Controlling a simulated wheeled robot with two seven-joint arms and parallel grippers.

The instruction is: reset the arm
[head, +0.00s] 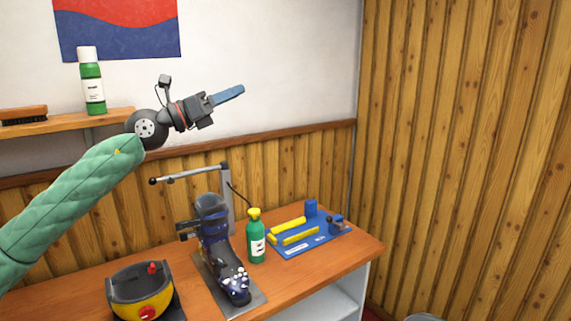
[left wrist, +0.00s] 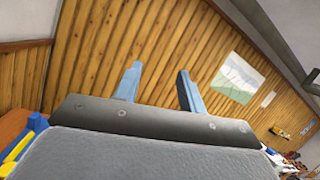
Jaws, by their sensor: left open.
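My left gripper (head: 229,94) is raised high above the bench, in front of the white wall, and points to the right. Its two blue fingers stand apart in the left wrist view (left wrist: 158,88), with nothing between them. My left arm in its green padded sleeve comes in from the left. My right gripper is in neither view.
Below, the wooden bench (head: 352,258) holds a yellow-and-black device (head: 140,310), a dark boot (head: 222,250) in a stand, a green bottle (head: 256,240) and a blue tool mat (head: 325,238). A shelf (head: 70,124) with a spray bottle (head: 91,85) and brush (head: 22,115) is behind the arm.

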